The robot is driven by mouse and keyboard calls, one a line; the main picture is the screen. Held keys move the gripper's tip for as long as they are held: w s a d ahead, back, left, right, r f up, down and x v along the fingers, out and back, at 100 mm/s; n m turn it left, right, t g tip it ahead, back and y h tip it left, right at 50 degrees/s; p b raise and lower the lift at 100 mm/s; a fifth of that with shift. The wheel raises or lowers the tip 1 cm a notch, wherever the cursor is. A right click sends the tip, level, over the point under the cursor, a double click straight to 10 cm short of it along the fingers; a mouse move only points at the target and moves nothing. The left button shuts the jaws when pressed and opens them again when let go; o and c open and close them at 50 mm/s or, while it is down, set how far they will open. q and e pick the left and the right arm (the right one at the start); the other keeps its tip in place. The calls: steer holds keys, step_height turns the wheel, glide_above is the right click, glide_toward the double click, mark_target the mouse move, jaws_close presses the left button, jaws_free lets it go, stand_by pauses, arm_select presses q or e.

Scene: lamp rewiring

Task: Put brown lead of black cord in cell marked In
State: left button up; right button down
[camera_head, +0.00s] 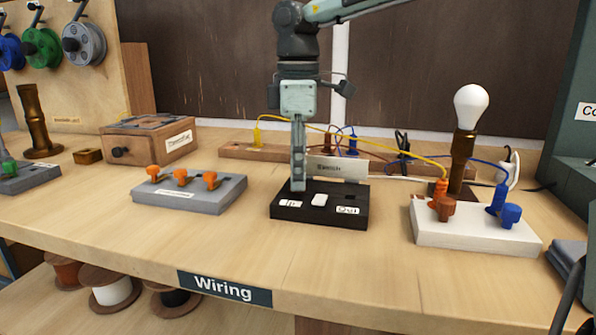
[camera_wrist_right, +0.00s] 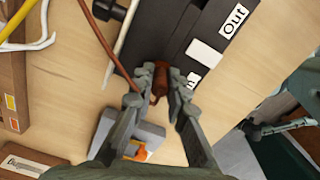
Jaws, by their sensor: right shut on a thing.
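The black switch block (camera_head: 318,220) stands on the table, its In label at the left end and its Out label (camera_head: 347,210) at the right. My right gripper (camera_head: 298,188) points down over the In end. In the right wrist view its fingers (camera_wrist_right: 164,80) are shut on the brown lead (camera_wrist_right: 162,77), whose end sits at the block's edge by the partly hidden In label. Whether it is inside the cell is hidden. A thin brown wire (camera_wrist_right: 107,50) runs up from near the left finger. A grey-green part at the right wrist view's right edge may be my left gripper (camera_wrist_right: 280,127).
A grey block (camera_head: 190,195) with orange levers stands left of the switch block. Behind are a wooden strip (camera_head: 235,152) with wires and a white Switch sign (camera_head: 337,168). The table in front is clear.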

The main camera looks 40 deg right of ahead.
steer(key=shift+f, duration=0.1)
steer(key=c, duration=1.4)
jaws_free()
steer(key=shift+c, duration=0.2)
step_height(320, 180, up, 12)
